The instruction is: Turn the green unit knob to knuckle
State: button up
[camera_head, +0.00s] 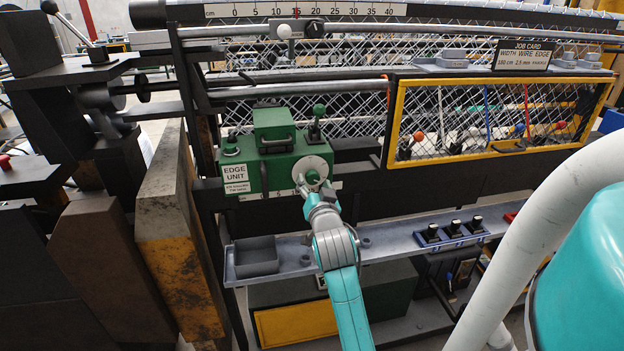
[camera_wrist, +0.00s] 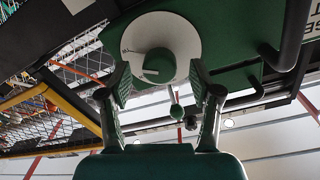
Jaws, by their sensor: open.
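The green unit knob (camera_head: 312,177) sits on a white dial (camera_head: 316,163) on the front of the green edge unit (camera_head: 270,172). In the wrist view the round green knob (camera_wrist: 158,66) shows a short white pointer line towards the picture's left. Small dark marks are on the left part of the white dial (camera_wrist: 183,37), too small to read. My gripper (camera_head: 316,192) is at the knob in the head view. In the wrist view my gripper (camera_wrist: 159,78) is open, with one finger on each side of the knob. I cannot tell whether the fingers touch it.
A yellow-framed mesh guard (camera_head: 398,120) is to the right.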

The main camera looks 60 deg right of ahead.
aim_at(314, 181)
jog(key=shift+x, duration=1.55)
jog(key=c, duration=1.2)
jog(key=shift+o, duration=0.2)
jog(key=n, duration=1.2)
jog(key=shift+s+t, duration=0.1)
jog(key=shift+t, duration=0.2)
